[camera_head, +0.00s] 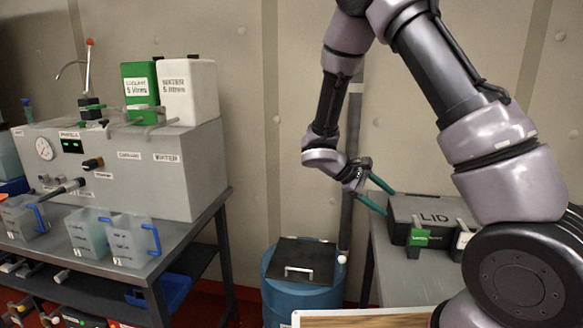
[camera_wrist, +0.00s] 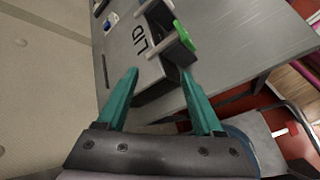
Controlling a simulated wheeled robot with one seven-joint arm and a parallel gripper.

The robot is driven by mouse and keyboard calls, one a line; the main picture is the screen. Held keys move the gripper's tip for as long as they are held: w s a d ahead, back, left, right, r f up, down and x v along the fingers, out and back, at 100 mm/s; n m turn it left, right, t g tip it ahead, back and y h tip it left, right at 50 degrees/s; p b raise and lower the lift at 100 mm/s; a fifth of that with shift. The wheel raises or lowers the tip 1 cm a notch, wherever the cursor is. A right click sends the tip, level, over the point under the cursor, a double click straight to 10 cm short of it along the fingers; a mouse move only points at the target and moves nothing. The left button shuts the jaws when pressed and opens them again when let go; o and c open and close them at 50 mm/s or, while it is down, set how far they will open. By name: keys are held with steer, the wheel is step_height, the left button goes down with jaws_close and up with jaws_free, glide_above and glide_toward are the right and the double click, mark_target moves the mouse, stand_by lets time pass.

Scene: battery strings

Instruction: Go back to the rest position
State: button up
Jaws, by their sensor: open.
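My gripper (camera_head: 376,193) has two teal fingers and hangs in the air at the left end of the grey bench on the right. It is open, and nothing shows between its fingers in the wrist view (camera_wrist: 160,95). A dark box marked LID (camera_head: 433,211) stands on that bench, just right of the fingertips. The box also shows ahead of the fingers in the wrist view (camera_wrist: 150,62). I cannot tell whether a fingertip touches it. My arm reaches down from the top of the head view.
A blue drum (camera_head: 300,296) with a black handled cover (camera_head: 303,262) stands below my gripper. A grey pipe (camera_head: 351,150) rises behind it. A green tag (camera_head: 418,240) hangs by the box.

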steer(key=s+r+m+t+y, duration=0.3)
steer(key=s+r+m+y, duration=0.3)
steer(key=r, duration=0.7)
steer(key=s+r+m+t+y, duration=0.4)
steer(key=s+r+m+y, duration=0.2)
steer(key=s+r, duration=0.4)
step_height(320, 180, up, 4)
steer(key=shift+s+y, duration=0.3)
steer(key=shift+s, duration=0.1)
stand_by(1.6)
